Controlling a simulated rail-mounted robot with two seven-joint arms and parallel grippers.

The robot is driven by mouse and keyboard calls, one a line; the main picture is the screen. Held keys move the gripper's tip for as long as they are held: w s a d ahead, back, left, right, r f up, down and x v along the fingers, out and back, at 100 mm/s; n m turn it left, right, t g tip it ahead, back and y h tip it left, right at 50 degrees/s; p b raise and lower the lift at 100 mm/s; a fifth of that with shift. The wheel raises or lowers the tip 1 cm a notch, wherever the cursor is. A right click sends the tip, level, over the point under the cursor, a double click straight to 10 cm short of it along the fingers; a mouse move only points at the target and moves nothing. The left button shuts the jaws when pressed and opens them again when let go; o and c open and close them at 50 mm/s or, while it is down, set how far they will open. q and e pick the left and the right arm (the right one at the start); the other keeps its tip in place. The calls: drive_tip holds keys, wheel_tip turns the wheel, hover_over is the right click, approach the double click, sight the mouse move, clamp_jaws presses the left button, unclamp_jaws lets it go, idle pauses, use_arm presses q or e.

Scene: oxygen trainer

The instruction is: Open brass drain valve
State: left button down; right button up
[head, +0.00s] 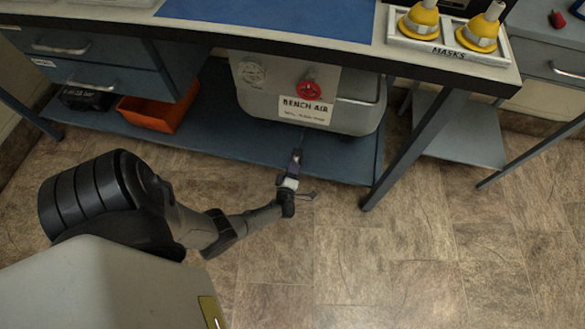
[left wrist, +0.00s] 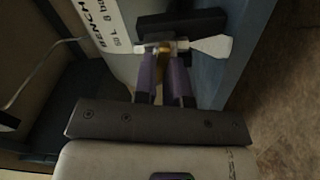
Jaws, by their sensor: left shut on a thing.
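The brass drain valve (left wrist: 165,47) shows in the left wrist view, low on the bench air tank, with a pale lever or end piece (left wrist: 212,46) sticking out to the right. My left gripper (left wrist: 164,68) has its purple-grey fingers closed around the middle of the valve. In the head view my left gripper (head: 297,160) reaches under the bench to the tank's lower front, and it hides the valve there. The grey bench air tank (head: 355,112) carries a red handwheel (head: 308,90) and a "BENCH AIR" label (head: 304,110). My right gripper is not in view.
The tank stands on a blue lower shelf (head: 335,164) under the bench (head: 290,45). A bench leg (head: 412,150) is to the right of the arm. An orange bin (head: 158,113) is at the left. A mask tray (head: 480,45) sits on top. The floor in front is clear.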

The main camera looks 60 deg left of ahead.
use_arm(q)
drive_tip(key=shift+f+n, duration=0.1)
drive_tip(key=shift+n, duration=1.9)
drive_tip(key=c, duration=1.2)
unclamp_jaws()
drive_tip(key=p+v, duration=0.3)
drive_tip(key=v, duration=1.1)
drive_tip(key=shift+p, duration=0.4)
